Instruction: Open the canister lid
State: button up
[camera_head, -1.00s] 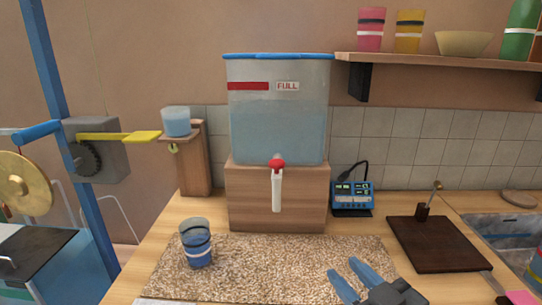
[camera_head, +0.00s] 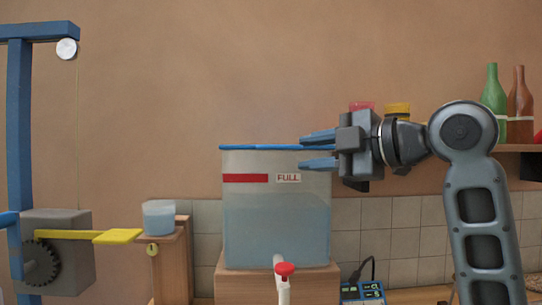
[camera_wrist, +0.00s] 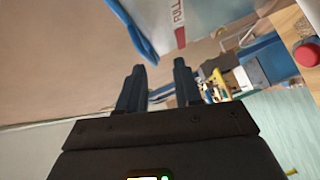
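The canister (camera_head: 275,215) is a clear box of bluish liquid with a red stripe and a "FULL" label, on a wooden block. Its blue lid (camera_head: 260,147) lies flat across the top and looks closed. My gripper (camera_head: 318,150) is at the canister's upper right corner, fingers pointing left and apart, one about lid height and one below. Whether they touch the lid cannot be told in the head view. In the wrist view, my gripper (camera_wrist: 157,88) is open with nothing between its fingers, and the lid's blue edge (camera_wrist: 133,30) shows beyond them.
A red-and-white tap (camera_head: 284,270) sticks out of the canister's front. A small cup (camera_head: 158,217) stands on a wooden post at left, beside a yellow lever (camera_head: 117,237). A shelf with bottles (camera_head: 494,105) is behind my arm. The space above the lid is clear.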

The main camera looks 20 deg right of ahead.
aim_at(282, 147)
jog(key=shift+n, duration=0.6)
jog(key=x, duration=0.2)
jog(key=r+x, duration=0.1)
jog(key=x, duration=0.2)
jog(key=p+x, duration=0.1)
jog(key=x, duration=0.1)
jog(key=shift+w+a+r, duration=0.25)
jog(key=shift+r, duration=0.05)
jog(key=shift+c, duration=0.2)
grip_shut()
jog(key=shift+f, duration=0.15)
